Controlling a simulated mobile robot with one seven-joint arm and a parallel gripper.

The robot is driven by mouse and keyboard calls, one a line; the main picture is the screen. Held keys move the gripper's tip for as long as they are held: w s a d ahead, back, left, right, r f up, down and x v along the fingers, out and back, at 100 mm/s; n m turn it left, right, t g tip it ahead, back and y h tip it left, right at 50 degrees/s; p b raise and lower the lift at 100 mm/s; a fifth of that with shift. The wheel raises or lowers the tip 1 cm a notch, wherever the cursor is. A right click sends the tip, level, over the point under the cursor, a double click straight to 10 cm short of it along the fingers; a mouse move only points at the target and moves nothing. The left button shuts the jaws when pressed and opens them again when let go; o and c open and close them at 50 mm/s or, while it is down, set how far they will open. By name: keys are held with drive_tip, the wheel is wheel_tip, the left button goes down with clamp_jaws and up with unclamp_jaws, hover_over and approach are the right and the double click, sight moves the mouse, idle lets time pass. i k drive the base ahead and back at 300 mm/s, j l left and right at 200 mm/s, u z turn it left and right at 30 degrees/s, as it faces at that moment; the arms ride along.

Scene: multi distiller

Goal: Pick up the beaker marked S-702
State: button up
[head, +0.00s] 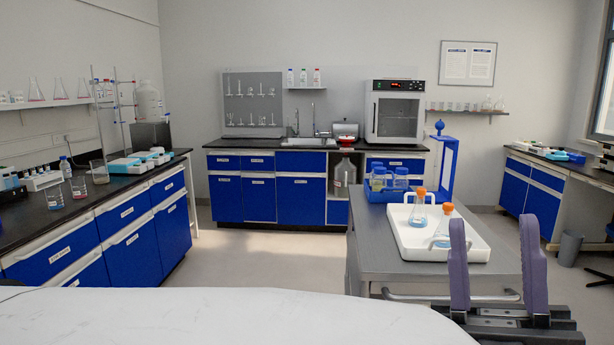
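Several clear glass beakers stand on the black left bench (30,226): one with blue liquid (54,198), one with reddish contents (79,188) and a larger one (99,172) farther back. Their markings are too small to read, so I cannot tell which is S-702. My gripper (494,235) is at the lower right, with its two purple fingers upright and wide apart. Nothing shows between the fingers. It is far from the left bench, in front of the grey cart (380,258).
The cart bears a white tray (408,240) with two orange-stoppered flasks and a blue rack (370,194) of bottles. A white surface (220,315) fills the lower foreground. Open floor (260,266) lies between the left bench and the cart.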

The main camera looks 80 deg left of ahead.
sight(78, 185)
drive_tip(key=u, duration=1.35)
drive_tip(key=j+u, duration=0.15)
drive_tip(key=u, duration=0.3)
drive_tip(key=i+j+u, duration=0.1)
drive_tip(key=u, duration=0.3)
drive_tip(key=j+u, duration=0.1)
drive_tip(key=u, duration=0.35)
drive_tip(key=i+j+u, duration=0.15)
drive_tip(key=u, duration=0.25)
drive_tip(key=i+j+u, duration=0.1)
drive_tip(key=i+u, duration=0.15)
drive_tip(key=u, duration=0.15)
drive_tip(key=i+u, duration=0.2)
drive_tip(key=u, duration=0.2)
drive_tip(key=i+l+u, duration=0.15)
drive_tip(key=i, duration=0.4)
drive_tip(key=i+l+u, duration=0.2)
drive_tip(key=i, duration=0.4)
drive_tip(key=j, duration=0.1)
